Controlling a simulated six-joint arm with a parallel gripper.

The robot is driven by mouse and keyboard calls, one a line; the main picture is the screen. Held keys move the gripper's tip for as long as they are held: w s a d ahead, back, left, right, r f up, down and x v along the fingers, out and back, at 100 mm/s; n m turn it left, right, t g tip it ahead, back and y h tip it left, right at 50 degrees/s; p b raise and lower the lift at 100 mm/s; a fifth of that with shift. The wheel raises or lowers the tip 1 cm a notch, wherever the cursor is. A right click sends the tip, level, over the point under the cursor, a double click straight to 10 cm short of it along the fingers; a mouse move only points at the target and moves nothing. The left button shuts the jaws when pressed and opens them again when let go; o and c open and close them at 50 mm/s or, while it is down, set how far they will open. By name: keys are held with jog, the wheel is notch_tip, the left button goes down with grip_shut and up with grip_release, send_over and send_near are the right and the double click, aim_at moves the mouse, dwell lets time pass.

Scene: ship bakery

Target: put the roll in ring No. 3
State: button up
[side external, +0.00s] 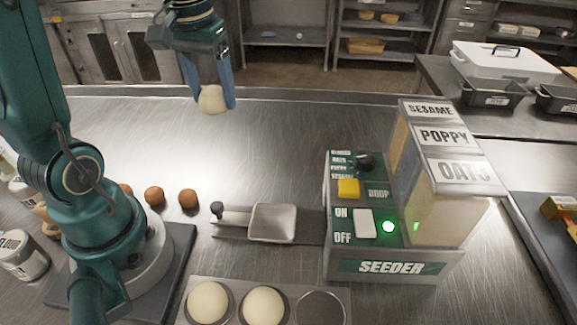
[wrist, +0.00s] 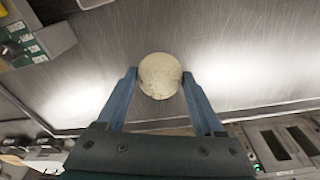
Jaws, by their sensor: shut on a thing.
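My gripper (side external: 213,108) is shut on a pale dough roll (side external: 211,99) and holds it high above the back of the steel bench. In the wrist view the roll (wrist: 160,76) sits between the blue fingers, with dark specks on its face. A plate with three rings (side external: 234,287) lies at the near edge of the side view. The left and middle rings each hold a plain pale roll (side external: 208,302). The right ring (side external: 320,308) looks empty. No ring numbers are readable, so I cannot tell which is No. 3.
The seeder (side external: 390,265) stands right of centre, its green light lit, with sesame, poppy and oats hoppers. A small metal tray (side external: 272,222) sits on a slide at its left. Brown balls (side external: 188,198) lie near my base. The back left bench is clear.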

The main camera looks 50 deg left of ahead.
jog(key=w+d+m, duration=0.3)
jog(key=d+m, duration=0.4)
jog(key=d, duration=0.4)
jog(key=m+g+h, duration=0.1)
jog(key=m+h, duration=0.1)
jog(key=m, duration=1.3)
send_over(321, 315)
notch_tip(321, 315, down, 15)
jog(key=shift+a+f, duration=0.1)
jog(key=shift+a, duration=0.05)
jog(key=o, duration=1.2)
jog(key=shift+f, duration=0.15)
